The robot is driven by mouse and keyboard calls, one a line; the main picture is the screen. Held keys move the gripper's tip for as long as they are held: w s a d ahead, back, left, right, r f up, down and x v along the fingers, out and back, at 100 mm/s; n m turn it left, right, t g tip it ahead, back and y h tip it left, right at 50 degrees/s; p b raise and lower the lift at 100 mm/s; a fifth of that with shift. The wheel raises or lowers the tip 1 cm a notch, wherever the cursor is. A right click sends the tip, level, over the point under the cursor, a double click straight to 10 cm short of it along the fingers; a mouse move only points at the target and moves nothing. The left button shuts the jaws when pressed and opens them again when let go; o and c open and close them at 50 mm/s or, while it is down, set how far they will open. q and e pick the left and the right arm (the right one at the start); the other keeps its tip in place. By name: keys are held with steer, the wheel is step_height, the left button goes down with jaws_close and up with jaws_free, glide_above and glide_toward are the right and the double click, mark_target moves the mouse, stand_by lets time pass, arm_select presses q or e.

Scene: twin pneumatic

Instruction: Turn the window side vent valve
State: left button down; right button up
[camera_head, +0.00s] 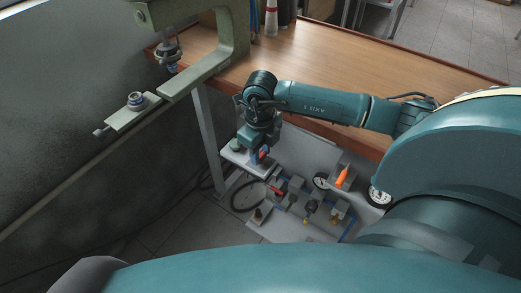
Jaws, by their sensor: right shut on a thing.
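A grey pneumatic panel (310,155) with several small valves and fittings stands below the wooden bench. My right arm reaches in from the right across the bench, and its wrist points down at the panel's left end, on the window side. My right gripper (260,153) is shut there on a small part with red and blue colouring, seemingly the window side vent valve (264,153). The gripper and wrist hide most of this part, so its handle angle cannot be told. My left gripper is not in view.
A red-handled fitting (276,190), an orange part (342,177) and two round gauges (320,181) (379,197) sit close by on the panel. A black hose (243,200) curls at its left. The wooden bench (330,65) and green press frame (225,45) stand behind.

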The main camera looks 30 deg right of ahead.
mark_target(261, 154)
steer(key=m, duration=0.8)
steer(key=shift+m, duration=0.3)
steer(key=m, duration=0.4)
steer(key=shift+r+m, duration=0.1)
steer(key=shift+m, duration=0.2)
steer(key=shift+m+p, duration=0.65)
steer(key=shift+m, duration=1.25)
steer(key=o, duration=1)
step_height(261, 154, up, 13)
steer(key=shift+r+b, duration=0.1)
steer(key=shift+b, duration=0.2)
